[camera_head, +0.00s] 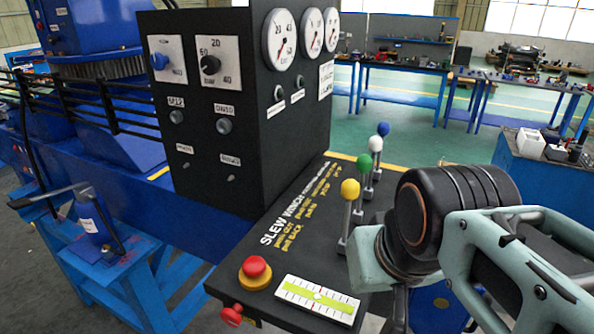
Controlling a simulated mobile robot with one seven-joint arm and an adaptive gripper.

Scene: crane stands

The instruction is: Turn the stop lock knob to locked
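A red mushroom-shaped stop button (254,268) on a yellow base sits at the front left of the black console top. A smaller red knob (231,314) sticks out from the console's front edge just below it. I cannot tell from here which of these is the stop lock knob, or how either is turned. My arm fills the lower right, with a black ribbed joint and a pale frame that looks like part of my gripper (520,260). It is to the right of the red controls and apart from them. Its fingertips cannot be made out.
Levers with yellow (349,188), green, white and blue balls stand between the red controls and the back of the console. A white level gauge (316,299) lies beside the stop button. A tall black panel (240,110) with dials and knobs rises behind.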

